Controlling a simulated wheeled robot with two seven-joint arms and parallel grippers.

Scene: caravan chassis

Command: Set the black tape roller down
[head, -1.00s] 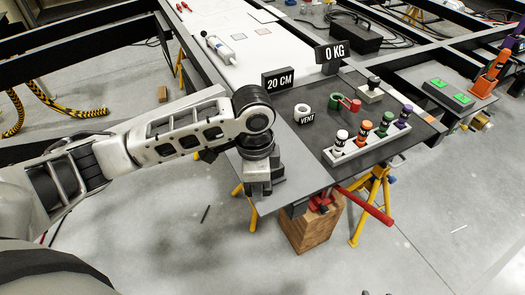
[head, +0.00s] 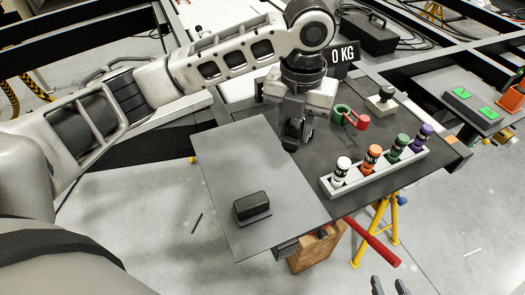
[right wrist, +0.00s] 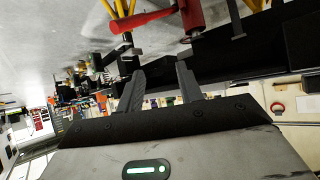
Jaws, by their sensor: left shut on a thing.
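My left gripper (head: 292,138) points down over the dark tray area, near the inner edge of the grey sheet. It is shut on a small dark thing (head: 308,133), which looks like the black tape roller; arm and fingers hide part of it. I cannot tell whether it touches the surface. A black block on a low grey base (head: 252,206) sits on the grey sheet (head: 228,160), apart from the gripper. My right gripper (head: 390,287) shows only its fingertips at the bottom edge; in the right wrist view (right wrist: 158,82) its fingers are apart and empty.
A pale rack (head: 365,177) holds several capped bottles right of the left gripper. A green ring with a red handle (head: 348,117) and a knobbed block (head: 383,97) lie behind. A red bar (head: 372,243) juts out below the front edge. The sheet's middle is clear.

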